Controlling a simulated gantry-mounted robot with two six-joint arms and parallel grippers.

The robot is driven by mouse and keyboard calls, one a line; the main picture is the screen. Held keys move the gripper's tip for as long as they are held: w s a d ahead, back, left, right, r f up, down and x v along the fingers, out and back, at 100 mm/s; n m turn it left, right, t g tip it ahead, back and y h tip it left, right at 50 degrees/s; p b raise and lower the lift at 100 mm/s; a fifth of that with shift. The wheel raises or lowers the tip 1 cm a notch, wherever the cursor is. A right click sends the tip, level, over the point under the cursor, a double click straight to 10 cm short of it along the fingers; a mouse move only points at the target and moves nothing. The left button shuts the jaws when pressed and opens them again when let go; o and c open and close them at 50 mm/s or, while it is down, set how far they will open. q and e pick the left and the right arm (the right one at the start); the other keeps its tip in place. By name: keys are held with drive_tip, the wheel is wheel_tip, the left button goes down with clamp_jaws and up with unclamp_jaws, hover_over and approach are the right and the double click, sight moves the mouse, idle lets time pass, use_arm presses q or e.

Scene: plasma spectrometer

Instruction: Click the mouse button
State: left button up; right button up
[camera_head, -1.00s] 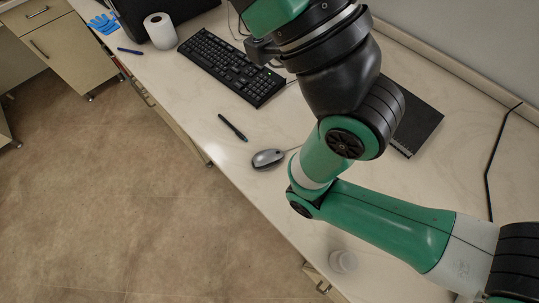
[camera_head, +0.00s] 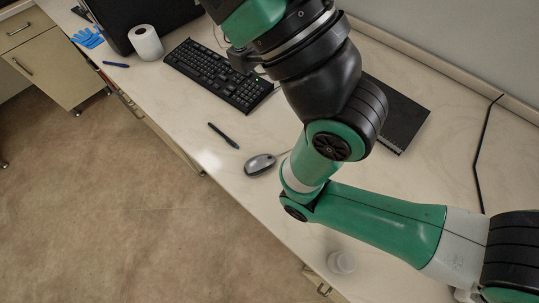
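A grey and black computer mouse (camera_head: 260,164) lies on the pale countertop (camera_head: 205,160) near its front edge, in the middle of the head view. My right arm, green and black, reaches in from the lower right and passes just to the right of the mouse, then up over the counter. Its gripper is outside the picture at the top, or hidden, so its fingers do not show. My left arm and gripper do not show. Nothing is seen touching the mouse buttons.
A black keyboard (camera_head: 218,75) lies behind the mouse, with a dark pen (camera_head: 223,135) between them. A black notebook (camera_head: 397,114) is right of my arm. A paper roll (camera_head: 146,42), blue gloves (camera_head: 88,37), a blue pen (camera_head: 115,64) and a translucent container (camera_head: 341,262) also stand or lie on the counter.

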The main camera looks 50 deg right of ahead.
clamp_jaws()
idle(1.4)
